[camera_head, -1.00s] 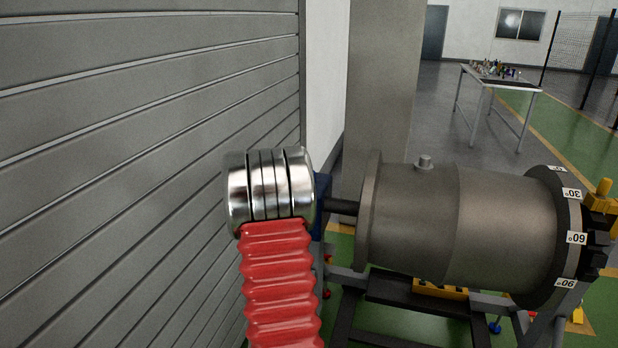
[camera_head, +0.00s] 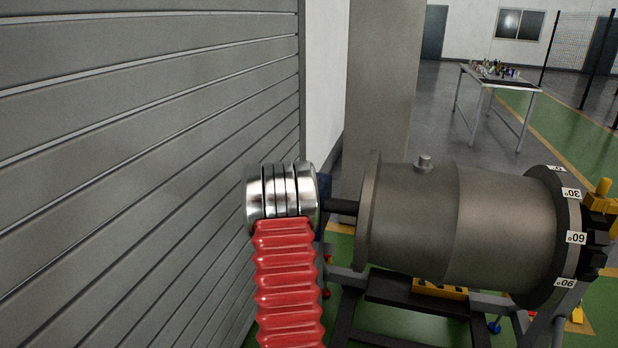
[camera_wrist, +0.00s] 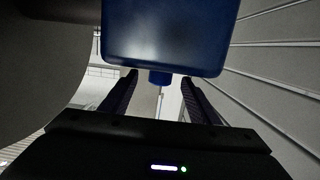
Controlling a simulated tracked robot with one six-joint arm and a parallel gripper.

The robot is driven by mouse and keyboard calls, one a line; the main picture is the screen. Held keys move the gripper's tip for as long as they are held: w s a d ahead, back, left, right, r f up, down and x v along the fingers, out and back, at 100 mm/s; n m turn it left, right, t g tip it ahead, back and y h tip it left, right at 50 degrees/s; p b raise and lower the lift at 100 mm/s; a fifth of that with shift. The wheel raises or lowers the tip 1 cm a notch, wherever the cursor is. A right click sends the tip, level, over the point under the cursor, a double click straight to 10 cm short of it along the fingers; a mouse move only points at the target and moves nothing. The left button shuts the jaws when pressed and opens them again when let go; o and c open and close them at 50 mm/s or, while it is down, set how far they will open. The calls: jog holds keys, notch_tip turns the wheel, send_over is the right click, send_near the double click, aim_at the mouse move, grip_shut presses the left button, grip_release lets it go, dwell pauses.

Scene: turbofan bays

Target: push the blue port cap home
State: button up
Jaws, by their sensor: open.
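In the wrist view my gripper (camera_wrist: 159,80) is open, its two dark fingers apart with nothing between their inner faces that I can tell is held. A large blue block (camera_wrist: 165,38) fills the top of that view, beyond the fingertips. A small blue stub (camera_wrist: 160,78) shows under its edge, in line with the gap between the fingers. I cannot tell whether the stub or the block is the port cap, or whether a finger touches it. In the head view a dark blue part (camera_head: 324,190) shows beside my arm's silver wrist; my gripper is hidden there.
The grey engine casing (camera_head: 410,220) lies on a stand (camera_head: 345,282), joined to the blue part by a dark shaft (camera_head: 342,207). A ribbed grey wall (camera_head: 140,130) runs close along the left. A table (camera_head: 500,80) stands far back right.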

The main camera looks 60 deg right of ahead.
jog(key=shift+d, duration=0.1)
jog(key=shift+x, duration=2.55)
jog(key=shift+w, duration=0.1)
jog(key=shift+c, duration=0.5)
jog(key=c, duration=1)
jog(key=shift+r, duration=0.15)
notch_tip(320, 180, up, 18)
